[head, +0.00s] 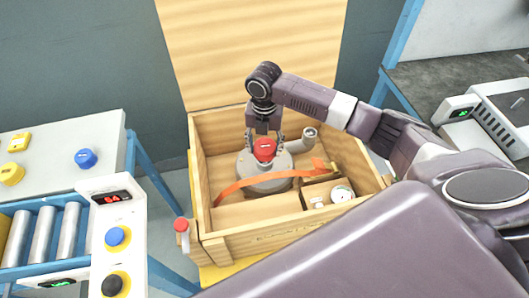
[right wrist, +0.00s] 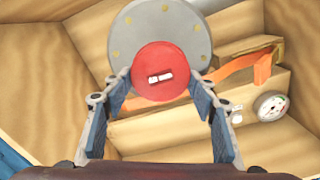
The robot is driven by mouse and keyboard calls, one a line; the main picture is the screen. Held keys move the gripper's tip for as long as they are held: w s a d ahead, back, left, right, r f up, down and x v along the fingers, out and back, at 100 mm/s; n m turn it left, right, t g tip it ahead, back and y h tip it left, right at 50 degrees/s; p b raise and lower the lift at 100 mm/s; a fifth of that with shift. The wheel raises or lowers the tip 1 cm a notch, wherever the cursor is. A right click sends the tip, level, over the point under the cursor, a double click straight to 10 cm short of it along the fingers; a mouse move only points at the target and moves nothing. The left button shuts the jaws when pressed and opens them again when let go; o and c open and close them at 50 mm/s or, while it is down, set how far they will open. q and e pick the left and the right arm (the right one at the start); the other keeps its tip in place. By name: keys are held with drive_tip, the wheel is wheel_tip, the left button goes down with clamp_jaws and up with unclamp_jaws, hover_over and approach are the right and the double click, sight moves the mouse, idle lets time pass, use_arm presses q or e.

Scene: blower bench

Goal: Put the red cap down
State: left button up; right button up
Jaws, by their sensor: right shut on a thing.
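The red cap (head: 264,150) is a round disc with a small white mark, in the head view above the middle of the grey blower (head: 262,182). My right gripper (head: 265,138) reaches down into the wooden crate (head: 230,247) from above. In the right wrist view its two fingers (right wrist: 160,88) are shut on the sides of the red cap (right wrist: 160,85). The grey round flange of the blower (right wrist: 190,28) shows behind the cap. I cannot tell whether the cap touches the blower. My left gripper is not in view.
An orange strap (head: 240,184) crosses the crate in front of the blower. A small compartment (head: 309,191) holds white parts (head: 341,193). The crate's lid (head: 250,50) stands open behind. A roller bench (head: 45,232) is at left, a grey bench (head: 430,75) at right.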

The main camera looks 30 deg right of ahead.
sight(264, 148)
wheel_tip(264, 148, down, 3)
drive_tip(key=shift+f, duration=0.2)
drive_tip(key=shift+f, duration=0.15)
drive_tip(key=shift+f, duration=0.45)
drive_tip(key=o, duration=1)
wheel_tip(264, 148, up, 13)
drive_tip(key=shift+r, duration=0.15)
